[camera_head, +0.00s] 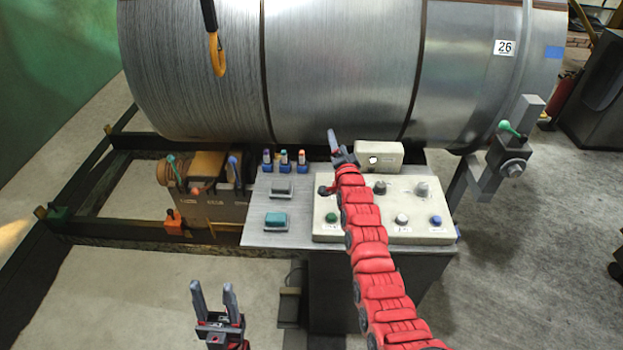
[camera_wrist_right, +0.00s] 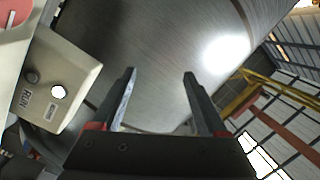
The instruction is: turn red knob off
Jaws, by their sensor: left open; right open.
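A pale control panel (camera_head: 365,231) on a metal stand carries several knobs and buttons. A dark reddish knob (camera_head: 325,190) at its upper left is partly hidden by my right arm; I cannot make out its setting. A pale red round shape (camera_wrist_right: 12,12) shows at the upper left edge of the right wrist view, cut off by the frame; I cannot tell if it is that knob. My right gripper (camera_head: 338,146) is open and empty, above and beyond the panel's back edge. The right wrist view shows its two fingers apart (camera_wrist_right: 160,75). My left gripper (camera_head: 213,288) is open and empty, low left of the panel.
A small pale box (camera_head: 384,153) with a lit white button stands behind the panel, close to my right gripper. A big metal drum (camera_head: 340,70) lies beyond. Several coloured-top switches (camera_head: 284,160) and a teal button (camera_head: 276,219) sit left. A lever post (camera_head: 505,160) stands right.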

